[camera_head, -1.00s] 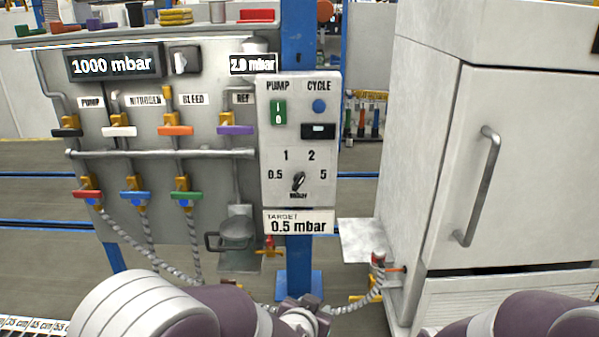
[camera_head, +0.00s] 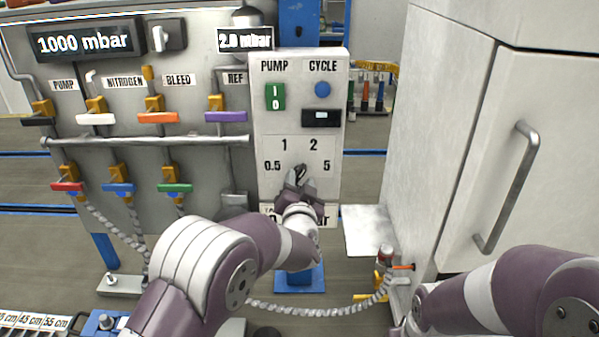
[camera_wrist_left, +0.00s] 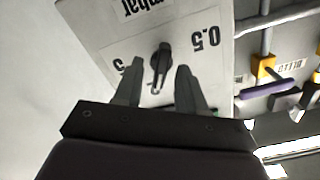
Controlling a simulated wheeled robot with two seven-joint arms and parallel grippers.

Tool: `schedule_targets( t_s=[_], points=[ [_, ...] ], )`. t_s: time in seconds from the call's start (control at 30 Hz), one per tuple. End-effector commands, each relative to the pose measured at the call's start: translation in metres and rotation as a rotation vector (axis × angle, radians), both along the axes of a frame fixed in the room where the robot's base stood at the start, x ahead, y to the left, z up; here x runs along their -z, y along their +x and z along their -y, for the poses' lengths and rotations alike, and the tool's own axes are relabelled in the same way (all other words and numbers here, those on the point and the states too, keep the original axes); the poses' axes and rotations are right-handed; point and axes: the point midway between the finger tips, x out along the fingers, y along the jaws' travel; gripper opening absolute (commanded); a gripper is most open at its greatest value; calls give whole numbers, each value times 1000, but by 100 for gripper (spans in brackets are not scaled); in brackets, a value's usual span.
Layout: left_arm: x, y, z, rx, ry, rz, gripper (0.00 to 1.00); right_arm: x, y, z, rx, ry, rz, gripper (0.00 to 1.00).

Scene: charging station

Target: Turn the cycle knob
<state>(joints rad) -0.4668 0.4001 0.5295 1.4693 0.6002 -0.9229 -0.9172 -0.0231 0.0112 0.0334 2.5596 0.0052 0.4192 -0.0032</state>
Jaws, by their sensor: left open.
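The cycle knob (camera_head: 301,172) is a small black rotary knob low on the white panel (camera_head: 258,150), with the marks 0.5, 1, 2 and 5 around it. My left gripper (camera_head: 299,184) is at the knob in the head view and partly covers it. In the left wrist view the knob (camera_wrist_left: 160,62) stands between the two fingertips of the open left gripper (camera_wrist_left: 160,68), with a visible gap on each side. Whether the fingers reach around it in depth is hard to tell. My right gripper is out of view; only part of that arm shows.
Above the knob are a green pump switch (camera_head: 275,97) and a blue cycle button (camera_head: 322,89). Valves with coloured handles (camera_head: 158,118) fill the board on the left. A white cabinet (camera_head: 440,140) stands close on the right. A hose (camera_head: 325,308) runs low in front.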

Motion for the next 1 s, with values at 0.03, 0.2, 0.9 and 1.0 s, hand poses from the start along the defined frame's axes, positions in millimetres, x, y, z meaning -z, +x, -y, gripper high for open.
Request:
schedule_targets(
  t_s=[0.03,0.2,0.9,1.0],
  points=[
    [-1,9,-1,-2,0,1,40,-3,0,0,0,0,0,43],
    [-1,28,0,-1,-2,1,40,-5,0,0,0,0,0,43],
    [1,33,0,0,-8,0,0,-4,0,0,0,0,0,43],
    [1,33,0,0,-27,0,0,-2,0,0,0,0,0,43]
  ],
)
